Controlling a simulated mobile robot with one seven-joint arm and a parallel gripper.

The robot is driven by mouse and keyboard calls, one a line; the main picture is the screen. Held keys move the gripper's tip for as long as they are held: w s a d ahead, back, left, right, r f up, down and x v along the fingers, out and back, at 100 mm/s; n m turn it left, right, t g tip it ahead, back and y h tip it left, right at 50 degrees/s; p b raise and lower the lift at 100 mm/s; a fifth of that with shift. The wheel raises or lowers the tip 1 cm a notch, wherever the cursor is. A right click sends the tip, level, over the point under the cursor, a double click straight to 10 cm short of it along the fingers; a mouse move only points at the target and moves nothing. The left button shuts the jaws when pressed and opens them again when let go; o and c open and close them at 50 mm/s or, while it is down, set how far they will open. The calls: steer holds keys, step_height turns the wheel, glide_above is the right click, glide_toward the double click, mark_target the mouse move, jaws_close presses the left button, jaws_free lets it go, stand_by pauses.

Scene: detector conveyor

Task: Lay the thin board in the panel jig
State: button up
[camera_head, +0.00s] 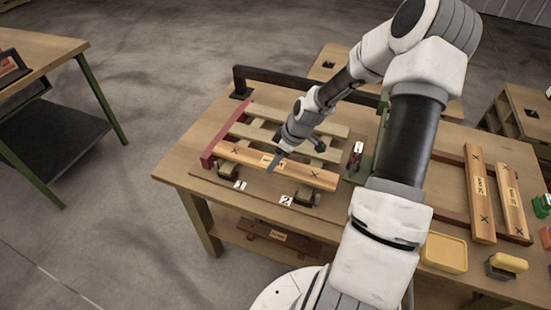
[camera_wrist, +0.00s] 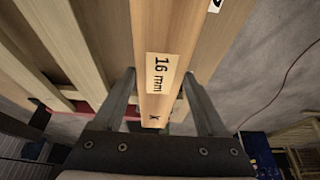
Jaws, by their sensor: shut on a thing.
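The thin board (camera_head: 315,177), a long wooden plank with X marks near its ends, shows its "16 mm" label in the wrist view (camera_wrist: 160,75). It spans the front of the panel jig, with its left end close to the jig's red side fence (camera_head: 219,140). My gripper (camera_head: 274,163) is shut on it near the middle, with one finger on each long side in the wrist view (camera_wrist: 160,85). The panel jig (camera_head: 205,172) has pale slats (camera_head: 240,131) behind the board and two dark blocks at the front. I cannot tell whether the board touches the jig's supports.
Two more labelled boards (camera_head: 480,200) (camera_head: 510,195) lie on a rack at the right. A yellow tray (camera_head: 444,253) is at the front right. Another table (camera_head: 35,50) stands left.

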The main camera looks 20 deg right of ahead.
steer(key=shift+f+b, duration=0.95)
steer(key=shift+f, duration=0.35)
steer(key=o, duration=1.5)
steer(key=p+v, duration=0.2)
steer(key=v, duration=1.5)
steer(key=shift+r, duration=0.25)
